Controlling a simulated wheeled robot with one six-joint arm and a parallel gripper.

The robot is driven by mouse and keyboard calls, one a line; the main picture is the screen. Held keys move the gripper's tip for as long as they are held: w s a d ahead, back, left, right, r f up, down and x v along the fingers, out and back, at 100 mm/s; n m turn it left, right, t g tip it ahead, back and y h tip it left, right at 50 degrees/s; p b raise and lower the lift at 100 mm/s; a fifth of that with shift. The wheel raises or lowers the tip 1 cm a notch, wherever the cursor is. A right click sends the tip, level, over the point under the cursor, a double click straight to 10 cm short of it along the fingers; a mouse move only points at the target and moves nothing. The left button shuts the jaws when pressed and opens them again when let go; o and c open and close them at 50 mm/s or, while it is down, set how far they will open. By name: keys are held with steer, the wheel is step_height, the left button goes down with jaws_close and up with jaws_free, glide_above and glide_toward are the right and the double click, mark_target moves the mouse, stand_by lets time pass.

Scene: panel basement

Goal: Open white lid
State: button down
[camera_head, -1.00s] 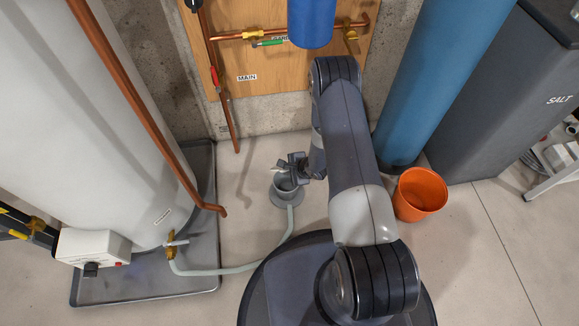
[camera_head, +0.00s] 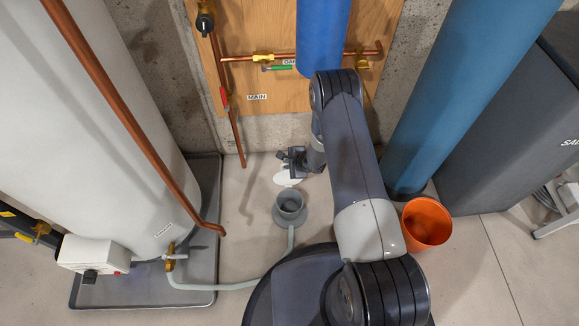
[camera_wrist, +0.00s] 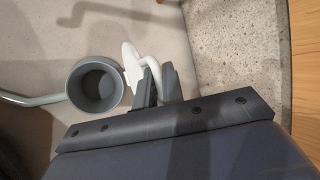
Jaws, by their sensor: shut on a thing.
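The white lid (camera_head: 288,178) is a flat disc, seen beyond the grey floor drain cup (camera_head: 289,207) in the head view. The cup is uncovered, with its dark inside showing. In the wrist view the lid (camera_wrist: 131,68) is seen nearly edge-on, right of the open cup (camera_wrist: 96,85), and has a white loop handle (camera_wrist: 152,58). My gripper (camera_head: 291,160) is shut on this handle, its fingers (camera_wrist: 158,82) partly hiding it. The lid is beside the cup, not over it. I cannot tell whether its lower edge touches the cup or the floor.
A grey hose (camera_head: 225,286) runs from the cup to the white tank (camera_head: 100,130) in its grey tray (camera_head: 205,225). An orange bucket (camera_head: 427,222) and blue cylinder (camera_head: 455,90) stand at the right. A wooden panel with copper pipes (camera_head: 285,56) is behind. Floor left of the cup is clear.

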steer(key=shift+w+a+r, duration=0.1)
steer(key=shift+w+a, duration=0.05)
steer(key=shift+a, duration=0.15)
steer(key=c, duration=1.7)
jaws_free()
steer(key=shift+o, duration=0.8)
steer(key=shift+s, duration=0.2)
steer(key=p+v, duration=0.3)
steer(key=v, duration=0.8)
steer(key=shift+w+d, duration=0.25)
steer(key=shift+d, duration=0.05)
steer(key=b+x, duration=0.2)
steer(key=x, duration=0.8)
steer(key=shift+a+b, duration=0.15)
steer(key=shift+b, duration=0.2)
